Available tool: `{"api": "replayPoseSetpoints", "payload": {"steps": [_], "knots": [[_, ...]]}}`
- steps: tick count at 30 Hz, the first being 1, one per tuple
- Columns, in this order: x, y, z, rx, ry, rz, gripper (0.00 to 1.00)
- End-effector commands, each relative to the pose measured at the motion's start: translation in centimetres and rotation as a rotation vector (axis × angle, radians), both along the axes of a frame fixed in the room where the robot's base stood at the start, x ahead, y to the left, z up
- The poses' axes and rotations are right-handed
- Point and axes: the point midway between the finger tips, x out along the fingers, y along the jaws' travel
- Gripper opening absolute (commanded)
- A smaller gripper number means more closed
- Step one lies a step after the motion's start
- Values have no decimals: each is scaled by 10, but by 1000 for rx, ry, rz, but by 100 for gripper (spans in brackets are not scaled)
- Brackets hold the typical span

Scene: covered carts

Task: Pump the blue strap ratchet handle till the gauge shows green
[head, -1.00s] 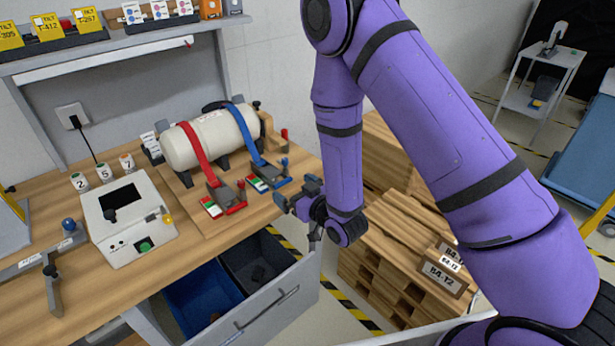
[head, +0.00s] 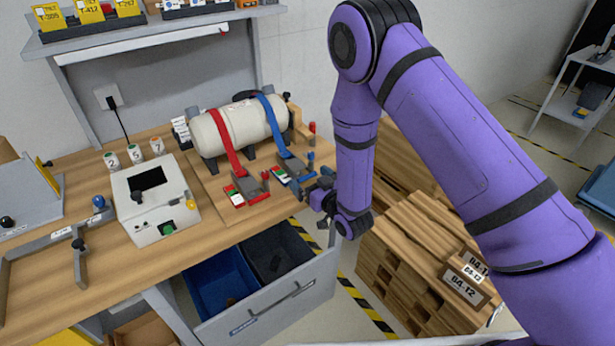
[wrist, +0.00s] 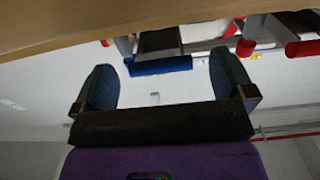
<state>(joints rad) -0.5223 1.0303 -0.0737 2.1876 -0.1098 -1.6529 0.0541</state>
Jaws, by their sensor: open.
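A white cylinder (head: 240,124) lies on a wooden board on the bench, held by a red strap (head: 224,142) and a blue strap (head: 273,124). The blue strap ends at a ratchet with a blue handle (head: 302,179) near the bench's right end. A small gauge (head: 281,174) with green and red on it sits by this ratchet; its reading is too small to tell. My gripper (head: 318,192) is beside the blue ratchet, just off the bench edge. In the wrist view its two fingers (wrist: 164,88) are apart and empty, with a blue bar (wrist: 160,66) beyond them.
The red ratchet (head: 249,190) stands left of the blue one. A grey device with a black screen (head: 155,200) is further left. An open drawer (head: 290,305) with bins juts out below my gripper. Stacked wooden pallets (head: 415,250) stand at the right.

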Motion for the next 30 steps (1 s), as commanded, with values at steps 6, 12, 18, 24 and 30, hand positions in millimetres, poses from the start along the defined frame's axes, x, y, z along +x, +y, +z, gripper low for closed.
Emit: {"api": "replayPoseSetpoints", "payload": {"steps": [6, 12, 18, 24, 30], "knots": [[13, 9, 0, 0, 0, 0, 100], [15, 10, 0, 1, 1, 0, 100], [14, 10, 0, 0, 1, 0, 77], [14, 9, 0, 0, 1, 0, 36], [14, 9, 3, -8, 13, 0, 36]]}}
